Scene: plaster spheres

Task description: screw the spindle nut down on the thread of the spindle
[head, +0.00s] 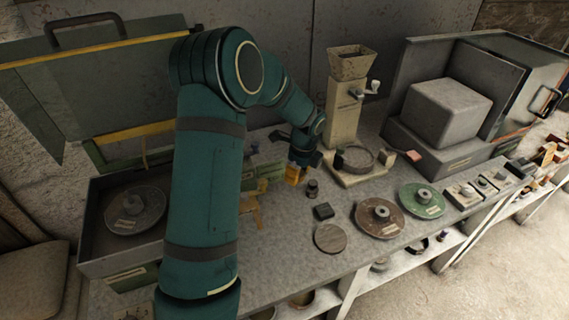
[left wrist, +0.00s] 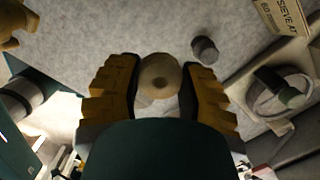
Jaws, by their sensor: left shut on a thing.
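My left gripper (head: 296,174) reaches down over the middle of the bench in the head view. In the left wrist view its yellow-padded fingers (left wrist: 160,82) are closed around a round tan piece (left wrist: 160,72) with a small darker centre. I cannot tell whether this piece is the spindle nut. In the head view the fingers mostly hide it. A brown disc (head: 366,222) and a green disc (head: 431,210), each with a raised hub, lie to the right. I cannot tell which part is the spindle or see its thread. My right gripper is not in view.
A small dark cylinder (head: 312,188) stands close beside the gripper. A hopper mill (head: 345,115) stands behind it. A dark block (head: 323,211) and a flat round disc (head: 330,238) lie in front. My left arm partly covers an open box (head: 97,240) holding a disc.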

